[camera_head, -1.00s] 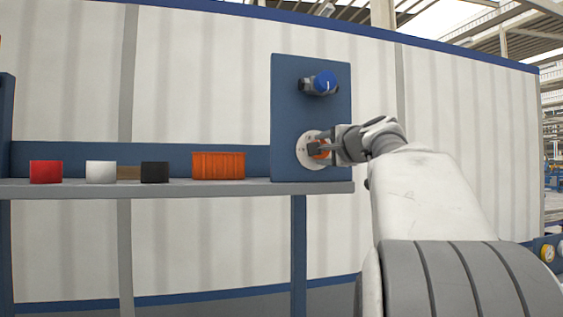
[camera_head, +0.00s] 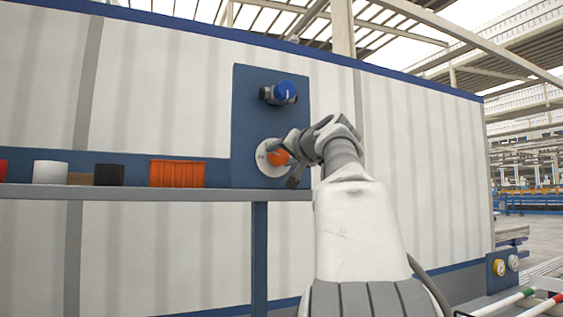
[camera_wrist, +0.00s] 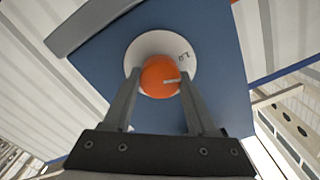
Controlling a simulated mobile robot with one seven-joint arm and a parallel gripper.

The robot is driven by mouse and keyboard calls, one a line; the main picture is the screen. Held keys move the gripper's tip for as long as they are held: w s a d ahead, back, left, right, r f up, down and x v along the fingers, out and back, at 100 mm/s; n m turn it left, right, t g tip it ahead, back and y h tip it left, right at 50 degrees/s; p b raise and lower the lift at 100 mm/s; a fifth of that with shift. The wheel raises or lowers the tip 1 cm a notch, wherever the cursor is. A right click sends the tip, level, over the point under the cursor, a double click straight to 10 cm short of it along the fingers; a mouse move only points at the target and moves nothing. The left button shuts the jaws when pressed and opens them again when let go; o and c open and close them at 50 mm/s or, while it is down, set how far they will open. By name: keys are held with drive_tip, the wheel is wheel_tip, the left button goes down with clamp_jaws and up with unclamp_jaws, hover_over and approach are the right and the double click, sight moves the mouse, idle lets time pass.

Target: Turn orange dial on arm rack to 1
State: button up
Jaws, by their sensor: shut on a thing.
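The orange dial (camera_head: 279,157) sits on a round white plate (camera_head: 262,158) low on the blue panel (camera_head: 243,115). In the wrist view the dial (camera_wrist: 160,77) has a pale pointer line running to its right side. Dark marks show on the white plate (camera_wrist: 158,44) at the upper right; I cannot read them surely. My gripper (camera_wrist: 157,90) is shut on the orange dial, one finger on each side. In the head view my gripper (camera_head: 285,160) partly hides the dial and the plate.
A blue dial (camera_head: 285,90) sticks out above on the same panel. The shelf (camera_head: 150,192) to the left holds an orange crate (camera_head: 177,174), a black cup (camera_head: 109,174), a white cup (camera_head: 50,172) and part of a red one (camera_head: 3,168). The right side is open.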

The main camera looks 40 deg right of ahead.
drive_tip(key=shift+n+b, duration=0.5)
drive_tip(key=shift+n, duration=1.4)
drive_tip(key=o, duration=1.4)
drive_tip(key=shift+c, duration=0.2)
drive_tip(key=b+v, duration=0.3)
drive_tip(key=v, duration=1.4)
drive_tip(key=shift+s+a+b, duration=0.15)
drive_tip(key=shift+b, duration=0.15)
